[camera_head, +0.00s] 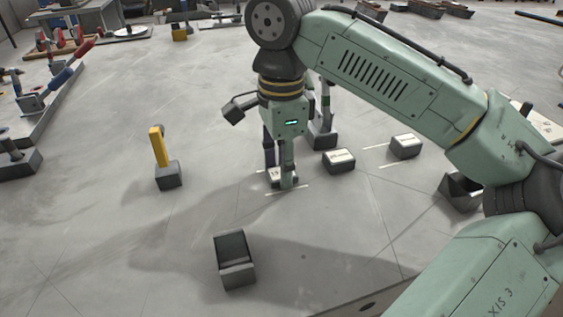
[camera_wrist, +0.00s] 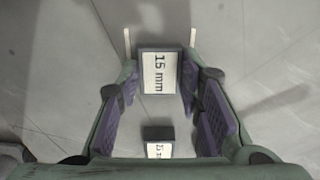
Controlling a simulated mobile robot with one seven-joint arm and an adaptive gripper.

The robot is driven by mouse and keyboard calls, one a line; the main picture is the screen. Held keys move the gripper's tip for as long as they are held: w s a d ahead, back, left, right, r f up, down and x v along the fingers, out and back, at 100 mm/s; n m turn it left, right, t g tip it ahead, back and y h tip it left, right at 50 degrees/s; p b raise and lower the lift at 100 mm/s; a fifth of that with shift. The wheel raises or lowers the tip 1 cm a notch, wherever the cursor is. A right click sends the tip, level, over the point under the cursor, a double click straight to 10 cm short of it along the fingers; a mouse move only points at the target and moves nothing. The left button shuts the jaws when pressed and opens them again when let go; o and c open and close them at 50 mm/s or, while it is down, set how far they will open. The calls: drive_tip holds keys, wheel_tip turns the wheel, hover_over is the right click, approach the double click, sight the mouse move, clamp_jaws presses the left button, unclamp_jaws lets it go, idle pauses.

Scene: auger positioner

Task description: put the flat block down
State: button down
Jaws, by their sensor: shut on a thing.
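The flat block (camera_wrist: 160,73) is a small dark-edged block with a white top reading "15 mm". In the wrist view it sits between the purple-padded fingers of my gripper (camera_wrist: 158,82), which is shut on it. In the head view my gripper (camera_head: 280,178) points straight down, with the block (camera_head: 274,177) low at its fingertips. White line marks (camera_wrist: 127,43) lie on the grey surface on both sides of the block. I cannot tell whether the block touches the surface. Its lower sides are partly hidden by the fingers.
Similar white-topped blocks (camera_head: 339,160) and (camera_head: 405,146) stand to the right. A yellow-handled piece (camera_head: 160,148) stands left; a dark open holder (camera_head: 235,260) is in front. Toggle clamps (camera_head: 45,90) line the far left. Clear surface lies between the gripper and front holder.

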drive_tip(key=c, duration=1.1)
unclamp_jaws()
wheel_tip(320, 180, up, 12)
drive_tip(key=shift+r+p, duration=0.15)
drive_tip(key=shift+p, duration=0.85)
